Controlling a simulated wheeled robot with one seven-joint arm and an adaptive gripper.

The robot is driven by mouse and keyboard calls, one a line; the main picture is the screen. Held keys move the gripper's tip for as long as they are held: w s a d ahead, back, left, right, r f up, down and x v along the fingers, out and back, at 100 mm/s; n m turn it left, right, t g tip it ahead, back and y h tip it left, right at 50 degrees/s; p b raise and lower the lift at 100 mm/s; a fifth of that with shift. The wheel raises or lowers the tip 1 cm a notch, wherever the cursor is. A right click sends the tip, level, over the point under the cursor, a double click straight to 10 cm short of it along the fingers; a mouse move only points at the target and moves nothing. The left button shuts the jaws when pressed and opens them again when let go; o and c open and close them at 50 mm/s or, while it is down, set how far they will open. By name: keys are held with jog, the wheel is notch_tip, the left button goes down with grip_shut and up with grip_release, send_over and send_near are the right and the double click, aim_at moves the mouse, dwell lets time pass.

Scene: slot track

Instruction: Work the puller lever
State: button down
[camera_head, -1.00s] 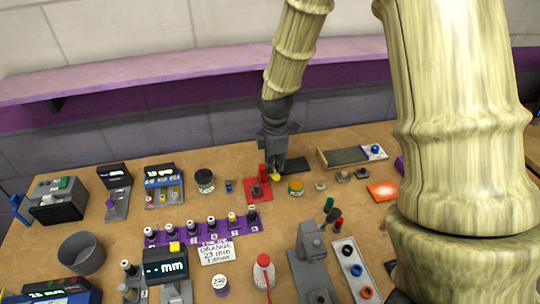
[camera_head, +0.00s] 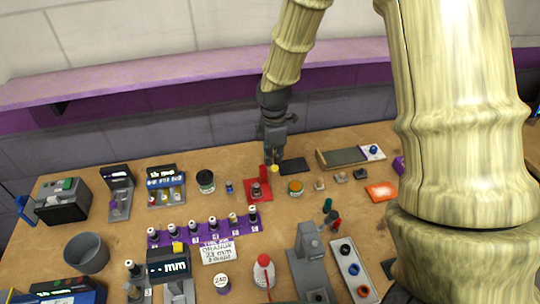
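A small device with a red base (camera_head: 251,193) and a red upright stands near the back of the bench, left of centre. I take it for the puller, but I see no label. A yellow knob (camera_head: 275,169) shows at its back right, probably the end of its lever. My gripper (camera_head: 273,160) points down just above the knob, dark and seen from far off. Its fingertips are at or very near the knob; whether they touch or hold it I cannot tell. The lever's shaft is not clearly visible.
A dark flat pad (camera_head: 293,165) lies right of my gripper. An orange-banded jar (camera_head: 296,188) and a dark jar (camera_head: 205,181) stand on either side of the red device. A purple rack (camera_head: 205,232) of several bottles is in front. The wall ledge (camera_head: 180,70) runs behind.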

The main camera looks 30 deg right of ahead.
jog(key=shift+w+d+r+p, duration=0.1)
jog(key=shift+w+r+p, duration=0.2)
jog(key=shift+r+p, duration=0.3)
jog(key=shift+w+d+r+p, duration=0.1)
jog(key=shift+w+r+p, duration=0.2)
jog(key=shift+r+p, duration=0.25)
jog(key=shift+w+r, duration=0.1)
jog(key=shift+r, duration=0.1)
jog(key=w+d+r+p, duration=0.1)
jog(key=w+r+p, duration=0.3)
jog(key=r+p, duration=0.3)
jog(key=shift+w+r, duration=0.4)
dwell(0.8)
jog(key=shift+d, duration=0.1)
dwell(0.3)
